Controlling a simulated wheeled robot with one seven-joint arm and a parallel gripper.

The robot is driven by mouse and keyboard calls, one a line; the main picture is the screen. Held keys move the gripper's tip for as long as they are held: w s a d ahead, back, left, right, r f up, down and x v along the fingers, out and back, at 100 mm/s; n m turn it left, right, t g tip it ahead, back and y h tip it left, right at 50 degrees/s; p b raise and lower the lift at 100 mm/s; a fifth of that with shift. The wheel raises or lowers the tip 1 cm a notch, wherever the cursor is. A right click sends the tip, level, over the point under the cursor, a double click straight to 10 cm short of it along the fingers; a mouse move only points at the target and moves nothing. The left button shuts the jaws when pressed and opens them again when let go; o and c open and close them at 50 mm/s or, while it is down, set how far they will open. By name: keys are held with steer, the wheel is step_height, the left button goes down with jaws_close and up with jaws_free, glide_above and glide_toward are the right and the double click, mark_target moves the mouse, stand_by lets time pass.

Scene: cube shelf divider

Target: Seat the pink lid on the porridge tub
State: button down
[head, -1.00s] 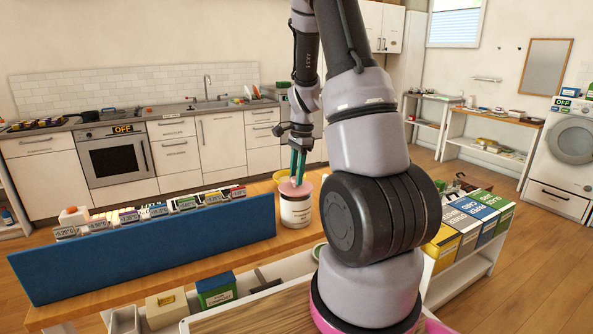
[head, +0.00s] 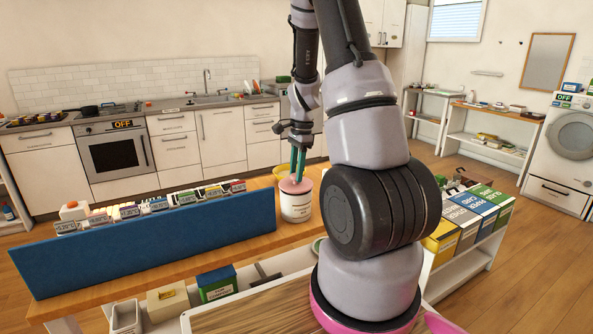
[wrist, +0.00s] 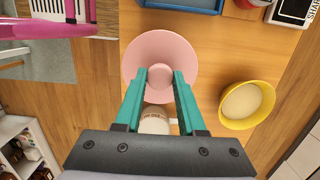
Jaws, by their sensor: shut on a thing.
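The pink lid (wrist: 182,55) is a round, shallow disc with a central knob (wrist: 160,77). My gripper (wrist: 160,73) is shut on the knob, one green finger on each side. In the head view the lid (head: 295,186) sits at the mouth of the white porridge tub (head: 296,208), with my gripper above it. The tub stands upright on the wooden top. In the wrist view a strip of the labelled tub (wrist: 155,122) shows under the lid between my fingers. The rim contact is hidden, so I cannot tell if the lid is fully seated.
A yellow bowl (wrist: 247,104) with pale contents stands close to the tub. A long blue divider (head: 150,240) runs along the wooden top at left, with several small labelled packs behind it. Several upright boxes (head: 465,222) stand at right, beyond my arm.

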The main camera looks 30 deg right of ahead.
steer(key=shift+f, duration=0.65)
steer(key=c, duration=0.8)
jaws_free()
steer(key=o, duration=0.5)
steer(key=shift+o, duration=0.2)
steer(key=shift+r, duration=0.1)
steer(key=shift+d+r, duration=0.15)
steer(key=shift+r, duration=1.15)
steer(key=shift+d+r, duration=0.2)
steer(key=shift+r, duration=1.15)
steer(key=shift+d+r, duration=0.15)
steer(key=shift+r, duration=1.15)
